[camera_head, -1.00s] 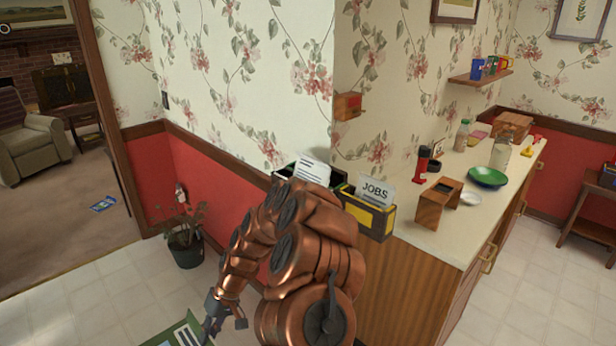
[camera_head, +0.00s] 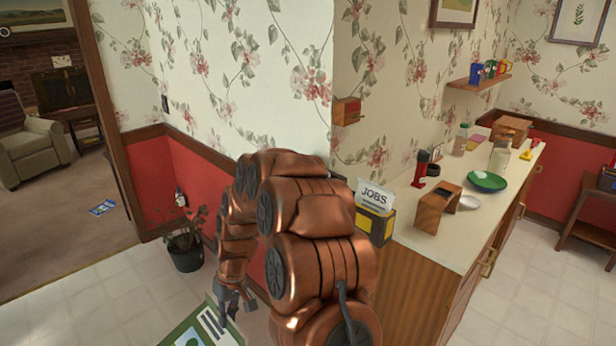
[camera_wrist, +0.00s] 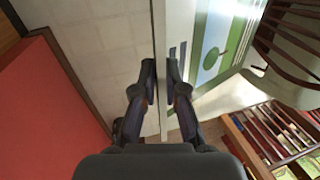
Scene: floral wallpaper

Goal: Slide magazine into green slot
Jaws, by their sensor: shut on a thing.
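My gripper (camera_head: 234,298) is at the lower left of my copper arm in the head view. It is shut on the magazine (camera_head: 206,328), which has a green and white cover and is partly cut off by the bottom edge. In the wrist view my gripper (camera_wrist: 160,88) pinches the magazine (camera_wrist: 205,50) near one edge, seen almost edge-on. A yellow and black holder (camera_head: 379,229) with a "JOBS" paper hangs at the counter's end. My arm hides the area left of it, so no green slot is visible.
The counter (camera_head: 436,258) carries a wooden stand (camera_head: 433,208), a green bowl (camera_head: 487,181) and several jars. A potted plant (camera_head: 186,252) stands on the floor by the red wall. In the wrist view a chair (camera_wrist: 290,60) and a bookshelf (camera_wrist: 275,132) are on the right.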

